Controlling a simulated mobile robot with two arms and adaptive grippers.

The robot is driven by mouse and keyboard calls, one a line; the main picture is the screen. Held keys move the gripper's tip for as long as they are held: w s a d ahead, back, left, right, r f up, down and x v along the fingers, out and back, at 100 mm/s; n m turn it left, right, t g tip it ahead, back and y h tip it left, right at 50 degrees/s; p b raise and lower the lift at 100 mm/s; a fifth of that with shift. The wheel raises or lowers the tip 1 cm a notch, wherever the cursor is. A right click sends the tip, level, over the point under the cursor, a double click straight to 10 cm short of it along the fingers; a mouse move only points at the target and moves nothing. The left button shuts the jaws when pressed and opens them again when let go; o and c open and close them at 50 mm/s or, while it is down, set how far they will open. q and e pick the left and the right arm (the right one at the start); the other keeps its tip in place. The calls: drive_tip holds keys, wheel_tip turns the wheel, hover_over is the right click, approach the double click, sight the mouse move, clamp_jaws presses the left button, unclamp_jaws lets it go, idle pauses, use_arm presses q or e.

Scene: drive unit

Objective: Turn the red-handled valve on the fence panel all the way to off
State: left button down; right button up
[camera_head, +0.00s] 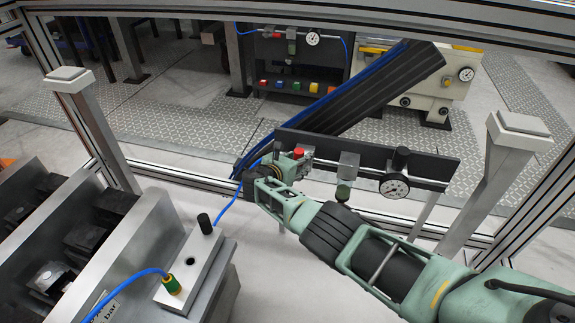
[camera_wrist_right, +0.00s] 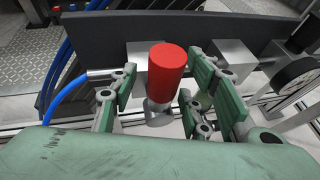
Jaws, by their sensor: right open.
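The red valve handle (camera_head: 299,152) is on the dark fence panel (camera_head: 425,167), at the panel's left end. In the right wrist view the handle is a red cylinder (camera_wrist_right: 167,70) on a grey metal stem, in front of a silver block. My right gripper (camera_head: 287,164) is at the valve. Its green fingers (camera_wrist_right: 160,88) are open, one on each side of the handle. A gap shows on the left; whether the right finger touches cannot be told. My left gripper is not in view.
On the same panel, right of the valve, are a filter bowl (camera_head: 346,178) and a round gauge (camera_head: 394,186). A blue hose (camera_head: 229,205) runs to the valve's left side. A metal block with a black knob (camera_head: 205,223) stands at lower left. Fence posts flank the panel.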

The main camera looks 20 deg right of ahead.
drive_tip(key=v, duration=1.1)
drive_tip(key=shift+s+a+r, duration=0.2)
drive_tip(key=shift+a+r, duration=0.05)
